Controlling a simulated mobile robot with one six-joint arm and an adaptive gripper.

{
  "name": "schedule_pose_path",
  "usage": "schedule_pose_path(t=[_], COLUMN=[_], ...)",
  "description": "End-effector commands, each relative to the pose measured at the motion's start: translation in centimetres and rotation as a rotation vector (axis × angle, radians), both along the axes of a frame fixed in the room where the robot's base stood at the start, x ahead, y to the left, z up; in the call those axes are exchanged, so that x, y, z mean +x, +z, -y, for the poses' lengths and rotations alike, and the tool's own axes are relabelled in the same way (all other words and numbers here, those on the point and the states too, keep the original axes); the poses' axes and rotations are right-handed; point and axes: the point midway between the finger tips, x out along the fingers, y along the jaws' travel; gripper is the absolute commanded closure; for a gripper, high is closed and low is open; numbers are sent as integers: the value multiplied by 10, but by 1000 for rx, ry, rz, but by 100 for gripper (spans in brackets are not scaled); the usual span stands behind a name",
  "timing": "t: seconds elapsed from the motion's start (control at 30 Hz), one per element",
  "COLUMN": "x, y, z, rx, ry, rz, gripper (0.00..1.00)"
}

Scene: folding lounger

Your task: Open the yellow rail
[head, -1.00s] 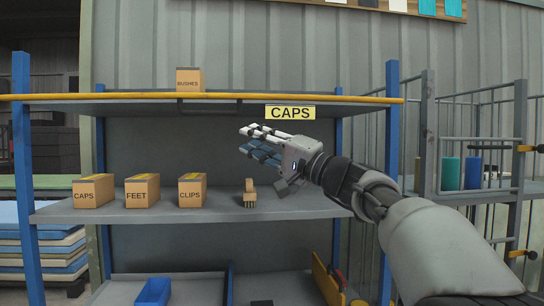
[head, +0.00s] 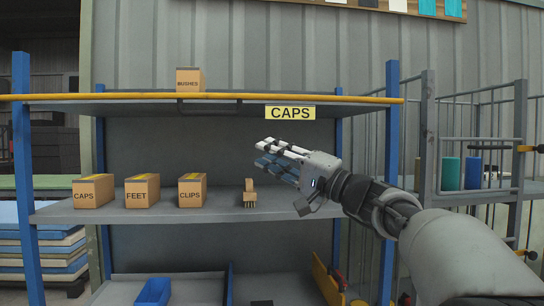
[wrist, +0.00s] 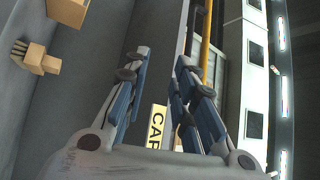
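The yellow rail (head: 120,97) is a long thin bar running across the front of the upper shelf. It also shows in the wrist view (wrist: 206,48) beyond the right finger. A yellow CAPS sign (head: 290,113) hangs just under the rail; in the wrist view it (wrist: 156,126) appears between the fingers. My gripper (head: 262,153) is in front of the shelf unit, below the rail and the sign, pointing left in the head view. In the wrist view its fingers (wrist: 162,58) are apart, with nothing held. The gripper is not touching the rail.
The middle shelf (head: 200,209) carries boxes marked CAPS (head: 91,193), FEET (head: 140,193) and CLIPS (head: 190,193), and a small brush (head: 249,194). A BUSHES box (head: 189,82) stands above the rail. Blue posts (head: 390,160) flank the shelves. A blue bin (head: 154,291) is lower down.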

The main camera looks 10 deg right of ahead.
Motion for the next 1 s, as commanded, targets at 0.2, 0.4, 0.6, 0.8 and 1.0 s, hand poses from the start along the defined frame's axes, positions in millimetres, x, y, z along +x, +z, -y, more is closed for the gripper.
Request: schedule_pose_path(t=[0.2, 0.4, 0.6, 0.8, 1.0], x=[-1, -19, -48, -70, -79], y=[-1, -9, -23, -34, -38], z=[2, 21, 52, 74, 82], rx=[0, 1, 1, 1, 0], ry=[-1, -4, -5, -3, -1], rz=[0, -1, -1, -1, 0], gripper=[75, 75, 75, 75, 75])
